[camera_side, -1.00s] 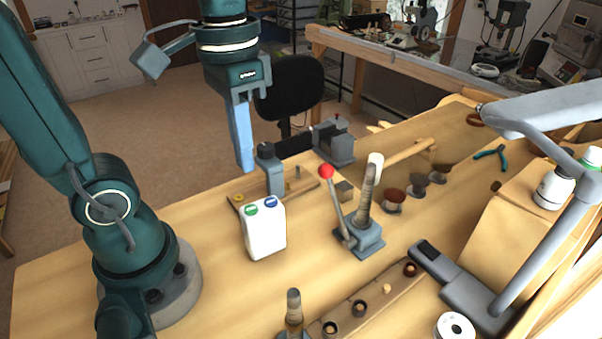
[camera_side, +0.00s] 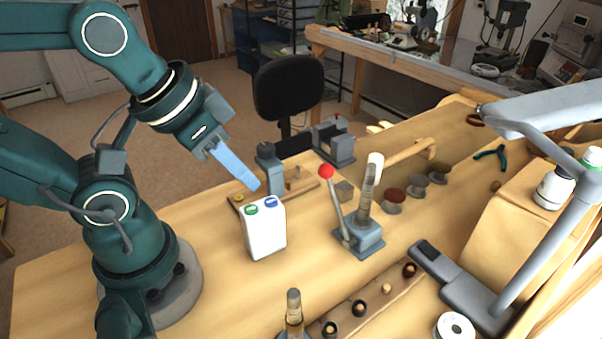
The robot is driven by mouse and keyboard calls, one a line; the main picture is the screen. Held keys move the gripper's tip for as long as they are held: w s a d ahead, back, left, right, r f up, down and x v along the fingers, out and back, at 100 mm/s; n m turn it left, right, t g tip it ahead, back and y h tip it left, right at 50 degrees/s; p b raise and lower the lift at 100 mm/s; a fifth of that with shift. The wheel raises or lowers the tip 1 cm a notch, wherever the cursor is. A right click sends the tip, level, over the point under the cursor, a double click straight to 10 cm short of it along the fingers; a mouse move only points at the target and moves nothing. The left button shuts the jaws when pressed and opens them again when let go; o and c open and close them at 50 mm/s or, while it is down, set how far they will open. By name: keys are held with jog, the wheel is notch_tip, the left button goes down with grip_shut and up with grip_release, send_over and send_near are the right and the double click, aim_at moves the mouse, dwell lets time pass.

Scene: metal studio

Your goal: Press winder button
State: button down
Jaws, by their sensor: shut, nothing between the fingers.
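A white box-shaped device (camera_side: 264,235) stands upright on the wooden workbench. I take it as the winder. Its top carries a green button (camera_side: 251,210) on the left and a blue button (camera_side: 271,202) on the right. My gripper (camera_side: 256,188) has light-blue fingers, shut and empty. They slant down to the right, and their tips are close above the back of the white device's top. I cannot tell whether the tips touch it.
A grey post tool (camera_side: 269,168) stands on a wooden board just behind the white device. A red-knobbed lever (camera_side: 327,172) and a coil post (camera_side: 366,190) stand to the right. The bench's front left is clear.

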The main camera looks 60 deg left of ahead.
jog(key=shift+s+m, duration=0.15)
jog(key=shift+m, duration=0.15)
jog(key=shift+r+m, duration=0.35)
jog(key=shift+m, duration=0.05)
jog(key=w+a+r+m+g, duration=0.1)
jog(key=w+a+r+g, duration=0.1)
jog(key=w+a+g, duration=0.35)
jog(key=n, duration=0.2)
send_over(239, 197)
notch_tip(239, 197, down, 3)
jog(key=shift+r, duration=0.2)
jog(key=shift+f, duration=0.1)
notch_tip(239, 197, down, 14)
jog(key=shift+r, duration=0.1)
